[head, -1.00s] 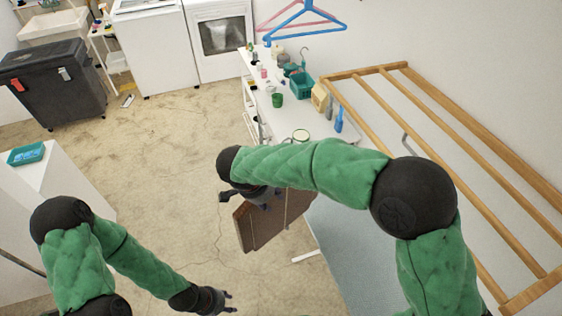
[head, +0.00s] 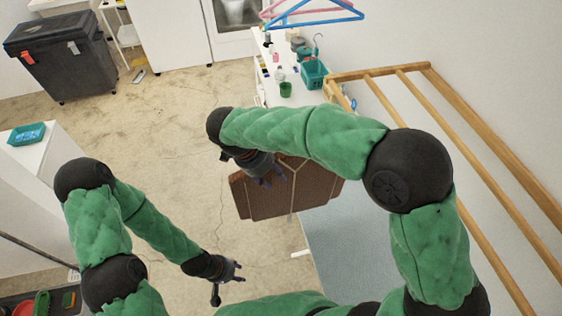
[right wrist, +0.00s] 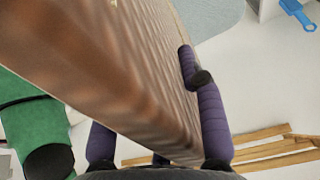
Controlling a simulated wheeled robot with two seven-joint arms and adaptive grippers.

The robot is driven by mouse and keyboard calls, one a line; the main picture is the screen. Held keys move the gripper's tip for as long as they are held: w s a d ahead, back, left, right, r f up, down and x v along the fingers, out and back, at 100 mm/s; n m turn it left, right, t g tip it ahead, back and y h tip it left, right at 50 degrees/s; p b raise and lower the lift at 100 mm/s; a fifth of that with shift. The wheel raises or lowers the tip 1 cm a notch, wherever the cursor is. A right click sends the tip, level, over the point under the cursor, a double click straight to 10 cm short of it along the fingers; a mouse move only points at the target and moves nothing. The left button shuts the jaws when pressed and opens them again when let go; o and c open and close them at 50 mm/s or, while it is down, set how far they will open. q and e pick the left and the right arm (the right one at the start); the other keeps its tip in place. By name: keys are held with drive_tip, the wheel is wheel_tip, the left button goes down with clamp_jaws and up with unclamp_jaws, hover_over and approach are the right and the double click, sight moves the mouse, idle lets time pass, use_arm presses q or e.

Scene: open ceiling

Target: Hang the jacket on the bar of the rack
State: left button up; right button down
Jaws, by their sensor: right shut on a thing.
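The brown jacket (head: 312,190) hangs as a flat, stiff-looking panel from my right gripper (head: 266,178) in the head view. The right gripper is shut on its left upper part. In the right wrist view the jacket (right wrist: 110,55) fills the upper left, with a purple finger against its near side; the other finger is partly hidden by it. A wooden rack (head: 431,118) with several long bars stands along the wall at right, apart from the jacket. My left gripper (head: 238,272) is low at bottom centre, empty, its fingers apart.
A pale blue-grey board (head: 342,245) lies below and right of the jacket. Behind it, a white counter (head: 262,84) carries a green cup (head: 286,89) and a teal basket (head: 313,74). Blue and pink hangers (head: 318,18) hang above. The floor at left centre is clear.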

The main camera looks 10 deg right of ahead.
sight(314, 165)
drive_tip(key=shift+w+d, duration=0.15)
drive_tip(key=shift+d, duration=0.05)
drive_tip(key=shift+w+d+r+p, duration=0.1)
drive_tip(key=shift+w+d+p, duration=0.1)
drive_tip(key=shift+d, duration=2.65)
drive_tip(key=shift+w+d+r+p, duration=0.1)
drive_tip(key=shift+d+p, duration=0.05)
drive_tip(key=shift+d, duration=2.7)
drive_tip(key=shift+w+d+f+b, duration=0.15)
drive_tip(key=shift+d+f+b, duration=1.45)
drive_tip(key=shift+d+f, duration=0.45)
